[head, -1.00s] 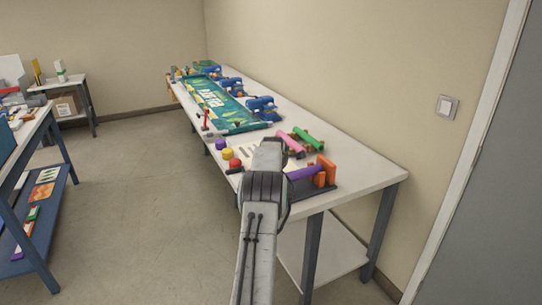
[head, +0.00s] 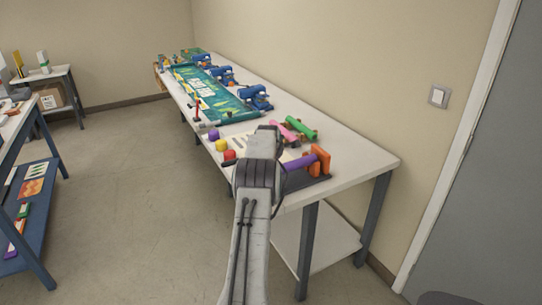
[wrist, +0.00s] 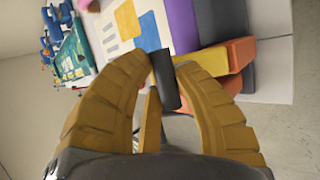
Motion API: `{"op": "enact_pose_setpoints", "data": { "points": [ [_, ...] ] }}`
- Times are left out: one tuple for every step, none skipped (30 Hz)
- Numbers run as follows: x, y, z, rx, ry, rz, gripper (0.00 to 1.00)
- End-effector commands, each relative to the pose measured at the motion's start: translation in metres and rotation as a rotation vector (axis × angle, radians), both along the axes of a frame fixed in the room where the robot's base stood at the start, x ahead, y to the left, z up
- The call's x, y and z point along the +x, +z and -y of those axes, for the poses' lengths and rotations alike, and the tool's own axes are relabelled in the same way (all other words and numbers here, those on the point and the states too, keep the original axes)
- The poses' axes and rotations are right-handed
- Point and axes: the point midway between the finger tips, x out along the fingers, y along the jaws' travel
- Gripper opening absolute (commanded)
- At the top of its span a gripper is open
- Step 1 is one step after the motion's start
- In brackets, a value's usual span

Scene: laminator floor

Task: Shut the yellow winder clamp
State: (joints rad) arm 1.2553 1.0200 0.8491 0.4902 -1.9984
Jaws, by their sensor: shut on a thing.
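My gripper (wrist: 163,72) shows in the wrist view with its two ochre fingers closed in on a dark cylindrical handle (wrist: 165,82). A thin yellow bar (wrist: 151,122) shows below the handle, between the fingers; it looks like part of the yellow winder clamp, but how it joins is hidden. A yellow block (wrist: 212,61) lies behind the right fingertip, beside an orange block (wrist: 241,51) and a purple part (wrist: 196,22). In the head view my arm hides the gripper and the handle, so the clamp's angle cannot be told there.
The white bench (head: 365,158) runs along the wall. Near my arm are a purple roller (head: 299,163) with orange ends, a pink roller (head: 285,133), a green roller (head: 301,127) and a red knob (head: 229,155). A teal banner (head: 208,95) lies further back.

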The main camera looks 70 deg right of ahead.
Motion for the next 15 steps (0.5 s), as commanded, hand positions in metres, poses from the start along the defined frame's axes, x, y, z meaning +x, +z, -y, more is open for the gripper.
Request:
{"op": "enact_pose_setpoints", "data": {
  "points": [
    [-0.0015, -0.0002, 0.0005, 0.001, -0.004, 0.002, 0.0],
    [-0.0015, -0.0002, 0.0005, 0.001, -0.004, 0.002, 0.0],
    [-0.0016, -0.0002, 0.0004, 0.001, -0.004, 0.002, 0.28],
    [-0.0016, -0.0002, 0.0004, 0.001, -0.004, 0.002, 0.3],
    [-0.0015, -0.0003, 0.0004, 0.001, -0.003, 0.001, 0.33],
    [-0.0014, -0.0004, 0.0004, 0.001, -0.003, 0.001, 0.36],
    [-0.0013, -0.0004, 0.0003, 0.001, -0.003, 0.001, 0.39],
    [-0.0011, -0.0004, 0.0003, 0.001, -0.003, 0.001, 0.42],
    [-0.001, -0.0005, 0.0001, 0.001, -0.002, 0.001, 0.45],
    [-0.0008, -0.0004, 0.0001, 0.001, -0.002, 0.001, 0.48],
    [-0.0008, -0.0004, 0.0001, 0.001, -0.002, 0.001, 0.51],
    [-0.0005, -0.0004, 0.0, 0.001, -0.002, 0.001, 0.54],
    [-0.0005, -0.0005, 0.0, 0.001, -0.001, 0.0, 0.54],
    [-0.0004, -0.0004, 0.0, 0.001, -0.001, 0.0, 0.54],
    [-0.0003, -0.0004, -0.0001, 0.001, -0.001, 0.0, 0.54]
  ]
}}
